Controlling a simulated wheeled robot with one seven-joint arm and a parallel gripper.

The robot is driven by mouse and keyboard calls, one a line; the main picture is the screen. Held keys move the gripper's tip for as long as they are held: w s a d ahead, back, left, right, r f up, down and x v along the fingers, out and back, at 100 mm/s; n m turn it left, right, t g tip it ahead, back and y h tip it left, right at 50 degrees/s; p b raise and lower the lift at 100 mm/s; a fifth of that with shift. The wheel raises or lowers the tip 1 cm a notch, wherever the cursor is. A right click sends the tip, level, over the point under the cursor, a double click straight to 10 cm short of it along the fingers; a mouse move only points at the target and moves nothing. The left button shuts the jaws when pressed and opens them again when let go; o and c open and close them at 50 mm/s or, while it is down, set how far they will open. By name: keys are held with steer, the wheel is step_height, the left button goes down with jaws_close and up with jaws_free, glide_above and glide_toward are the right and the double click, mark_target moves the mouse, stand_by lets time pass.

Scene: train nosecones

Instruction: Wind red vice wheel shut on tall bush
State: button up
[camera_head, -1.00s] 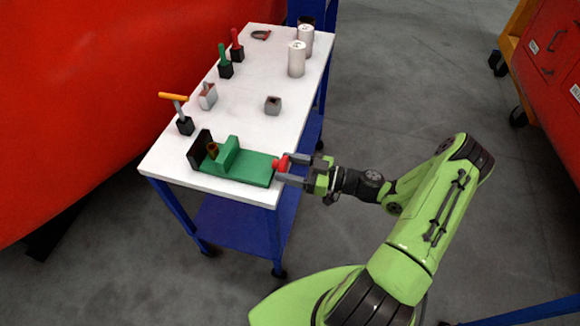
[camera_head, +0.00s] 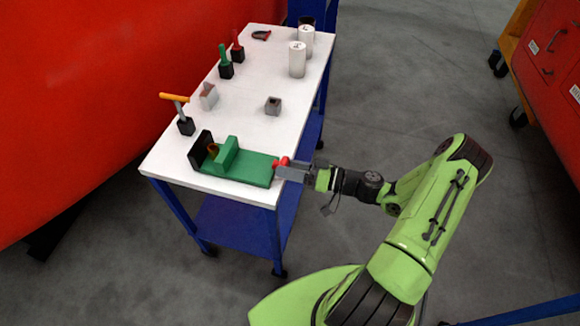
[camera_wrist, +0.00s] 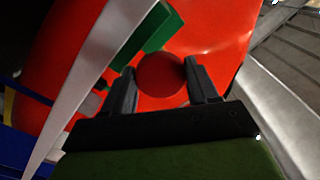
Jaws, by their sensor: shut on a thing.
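The green vice (camera_head: 247,168) lies near the front edge of the white table, with its black fixed jaw (camera_head: 201,148) at the left end. A brown bush (camera_head: 213,150) stands between the black jaw and the raised green jaw (camera_head: 226,153); I cannot tell whether both jaws touch it. The red wheel (camera_head: 282,163) is at the vice's right end. My gripper (camera_head: 289,170) is shut on the red wheel from the right. In the wrist view the round red wheel (camera_wrist: 161,78) sits between my two dark fingers, and part of the green vice (camera_wrist: 158,27) shows behind it.
An orange-handled tool (camera_head: 174,97) stands in a black block beside the vice. Small grey blocks, green and red handled tools and white cylinders (camera_head: 298,59) stand farther back on the table (camera_head: 250,110). A large red body fills the left.

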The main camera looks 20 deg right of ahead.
steer(key=n+p, duration=0.8)
steer(key=n, duration=2.3)
steer(key=shift+w+d+n+p, duration=0.1)
steer(key=shift+d+n+p, duration=0.05)
steer(key=shift+n+p, duration=0.25)
stand_by(0.4)
stand_by(0.4)
steer(key=o, duration=1)
steer(key=shift+r, duration=0.1)
steer(key=shift+o, duration=0.2)
